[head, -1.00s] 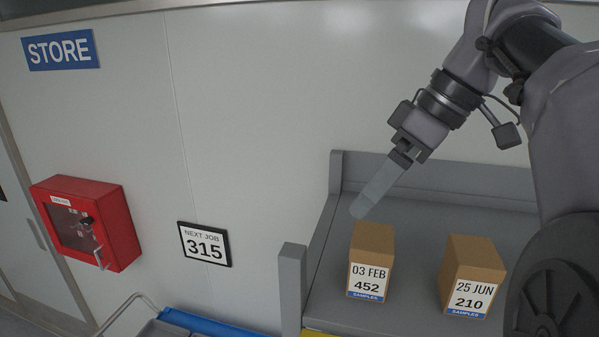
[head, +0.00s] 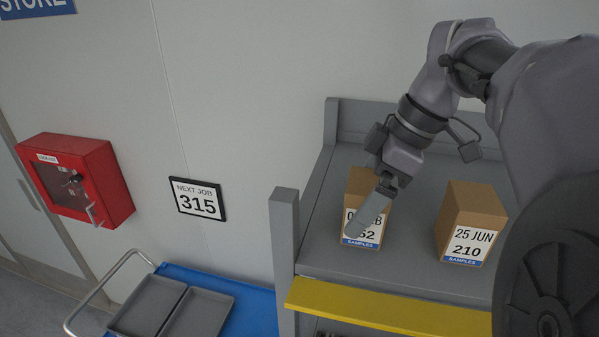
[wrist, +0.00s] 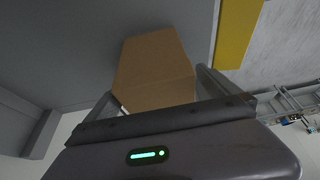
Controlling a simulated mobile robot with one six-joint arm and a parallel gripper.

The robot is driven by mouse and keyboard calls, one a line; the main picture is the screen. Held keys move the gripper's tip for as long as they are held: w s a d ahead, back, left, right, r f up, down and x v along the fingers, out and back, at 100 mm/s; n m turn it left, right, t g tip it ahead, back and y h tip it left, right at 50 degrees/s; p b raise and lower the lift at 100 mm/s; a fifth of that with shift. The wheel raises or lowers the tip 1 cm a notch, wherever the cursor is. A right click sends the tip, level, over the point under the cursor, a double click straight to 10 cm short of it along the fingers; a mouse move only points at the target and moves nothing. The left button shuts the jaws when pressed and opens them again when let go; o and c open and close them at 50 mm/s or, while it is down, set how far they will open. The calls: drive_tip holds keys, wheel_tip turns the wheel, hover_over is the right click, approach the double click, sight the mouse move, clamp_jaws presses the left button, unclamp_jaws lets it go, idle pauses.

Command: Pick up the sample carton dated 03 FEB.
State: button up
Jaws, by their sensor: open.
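The 03 FEB sample carton (head: 360,185) is a brown box with a white label and blue band, upright on the grey shelf (head: 325,245). One finger hides part of its date and number in the head view. My gripper (head: 358,228) is open and points down at this carton. In the wrist view the carton (wrist: 152,70) shows beyond and between the two spread fingers (wrist: 158,90). Whether the fingers touch it cannot be told. The 25 JUN carton (head: 470,215), numbered 210, stands to the right, apart from it.
A grey post (head: 285,240) stands at the shelf's left end, and a yellow strip (head: 390,308) runs along its front edge. A blue cart (head: 250,305) with grey trays (head: 150,303) is at lower left. A NEXT JOB 315 sign (head: 198,199) and red box (head: 75,180) are on the wall.

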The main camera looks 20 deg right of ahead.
drive_tip(key=shift+a+f, duration=0.15)
drive_tip(key=shift+f, duration=0.25)
drive_tip(key=shift+w+f, duration=0.1)
drive_tip(key=shift+w, duration=0.15)
drive_tip(key=shift+c, duration=1.1)
drive_tip(key=shift+s, duration=0.1)
drive_tip(key=c, duration=1.8)
drive_tip(key=shift+o, duration=0.2)
drive_tip(key=shift+r, duration=0.2)
